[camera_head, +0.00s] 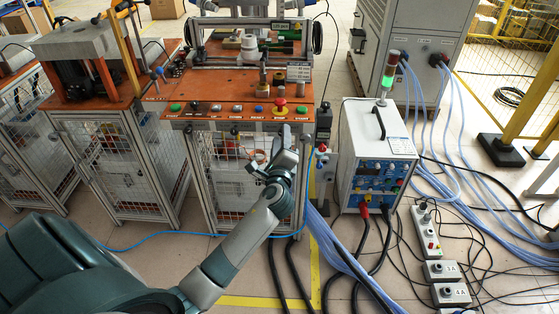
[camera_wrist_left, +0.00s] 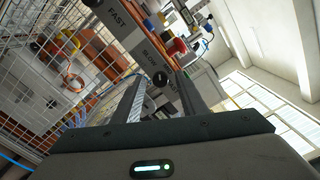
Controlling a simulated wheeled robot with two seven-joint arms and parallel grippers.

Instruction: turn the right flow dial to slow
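A black flow dial (camera_wrist_left: 160,78) sits on a grey panel strip (camera_wrist_left: 134,37) in the left wrist view. "SLOW" is printed on one side of it, and a partly hidden label is on the other. "FAST" stands farther along the strip. My left gripper (camera_wrist_left: 162,80) is open, its two fingers apart on either side of the dial. I cannot tell whether they touch it, nor where the dial points. In the head view my left gripper (camera_head: 290,137) is at the front right of the orange bench (camera_head: 228,84); it hides the dial there. My right gripper is not in view.
Coloured buttons and a red emergency stop (camera_head: 280,103) line the bench edge above my gripper. A white power unit (camera_head: 372,155) stands to the right, with cables across the floor. A wire-mesh cage front (camera_head: 228,180) is below the bench.

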